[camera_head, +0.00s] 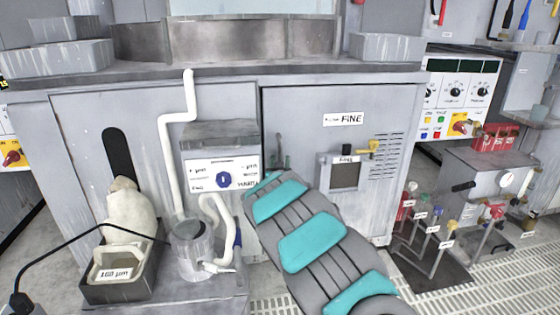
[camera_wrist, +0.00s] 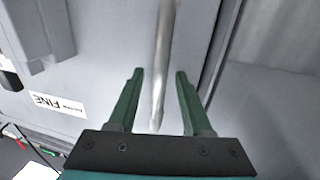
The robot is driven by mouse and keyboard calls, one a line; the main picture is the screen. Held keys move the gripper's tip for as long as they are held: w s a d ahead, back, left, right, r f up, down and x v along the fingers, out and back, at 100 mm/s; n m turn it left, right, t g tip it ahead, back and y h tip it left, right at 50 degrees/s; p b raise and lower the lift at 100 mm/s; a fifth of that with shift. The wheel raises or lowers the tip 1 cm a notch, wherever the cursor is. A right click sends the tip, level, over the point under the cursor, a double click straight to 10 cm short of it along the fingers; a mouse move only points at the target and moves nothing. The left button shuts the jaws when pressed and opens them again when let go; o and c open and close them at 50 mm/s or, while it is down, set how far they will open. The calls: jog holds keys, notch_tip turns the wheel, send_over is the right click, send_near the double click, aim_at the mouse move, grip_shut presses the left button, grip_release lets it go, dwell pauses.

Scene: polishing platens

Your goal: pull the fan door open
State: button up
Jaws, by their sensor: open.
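The grey cabinet door (camera_head: 290,115) in the head view carries a white label (camera_head: 343,119) that reads FINE; I see no label reading fan. The door looks shut. In the wrist view the FINE label (camera_wrist: 58,105) appears upside down on the door's grey face (camera_wrist: 95,60). A pale upright bar (camera_wrist: 164,50), seemingly a handle, runs between my open fingers in the wrist view. I cannot tell whether either finger touches it.
A yellow-handled latch (camera_head: 368,148) and a small dark window (camera_head: 344,175) are on the door. Valves on stands (camera_head: 430,232) stand on the right floor.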

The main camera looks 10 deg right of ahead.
jog(key=shift+w, duration=0.15)
grip_shut()
dwell(0.4)
dwell(1.0)
